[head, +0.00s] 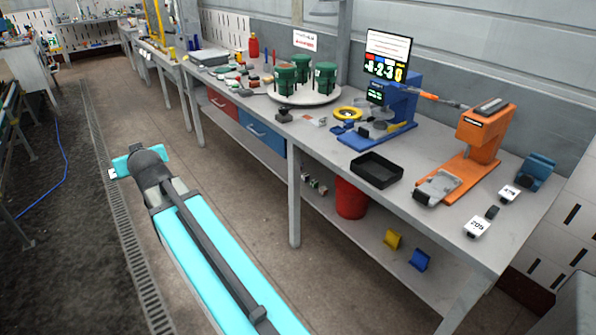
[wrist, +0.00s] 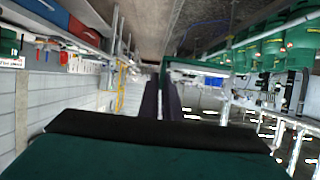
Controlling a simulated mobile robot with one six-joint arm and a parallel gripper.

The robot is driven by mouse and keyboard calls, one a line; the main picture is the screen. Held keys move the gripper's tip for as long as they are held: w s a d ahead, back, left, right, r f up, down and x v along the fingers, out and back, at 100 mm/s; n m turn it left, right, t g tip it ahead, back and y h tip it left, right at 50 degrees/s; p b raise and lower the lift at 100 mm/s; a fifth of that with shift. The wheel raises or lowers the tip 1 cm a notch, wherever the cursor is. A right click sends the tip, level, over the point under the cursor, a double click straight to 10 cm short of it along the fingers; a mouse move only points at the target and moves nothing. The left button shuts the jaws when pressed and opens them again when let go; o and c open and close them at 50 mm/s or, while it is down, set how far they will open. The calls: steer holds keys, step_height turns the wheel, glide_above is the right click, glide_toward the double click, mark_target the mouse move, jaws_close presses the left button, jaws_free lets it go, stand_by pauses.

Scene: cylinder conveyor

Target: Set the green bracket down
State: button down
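My gripper (head: 128,163) is at the far end of my cyan arm, over the floor left of the long workbench and apart from it. In the wrist view its two dark fingers (wrist: 163,100) stand close together, with a thin gap. A green strip (wrist: 200,68) shows by the fingertips; I cannot tell whether it is the green bracket in the grip or something behind. No green bracket is clear on the bench. A yellow bracket (head: 392,239) and a blue bracket (head: 419,260) sit on the lower shelf.
The bench holds green pots on a round turntable (head: 303,96), a black tray (head: 377,170), a blue fixture (head: 377,137) and an orange press (head: 470,160). A red bin (head: 351,198) stands on the shelf.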

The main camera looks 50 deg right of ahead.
steer(key=s+d+f+m+g+h+b, duration=0.1)
steer(key=s+d+f+m+g+h, duration=0.3)
steer(key=d, duration=0.9)
steer(key=s+d+m+h+b, duration=0.15)
steer(key=s+d, duration=0.45)
steer(key=d, duration=0.7)
steer(key=s+d+f+m+g+h+b, duration=0.1)
steer(key=s+d+f+m+g+h, duration=0.15)
steer(key=s+d, duration=0.7)
steer(key=s+d+f+m+g+h+b, duration=0.1)
steer(key=s+d+m+g, duration=0.4)
steer(key=s+d, duration=0.9)
steer(key=s+d+f+m+g+b, duration=0.1)
steer(key=s+d+m+g+b, duration=0.2)
steer(key=s+d, duration=1.2)
steer(key=s+m+g, duration=0.2)
steer(key=shift+s+h, duration=0.3)
steer(key=shift+h, duration=0.1)
steer(key=shift+a, duration=0.1)
steer(key=shift+f, duration=3.1)
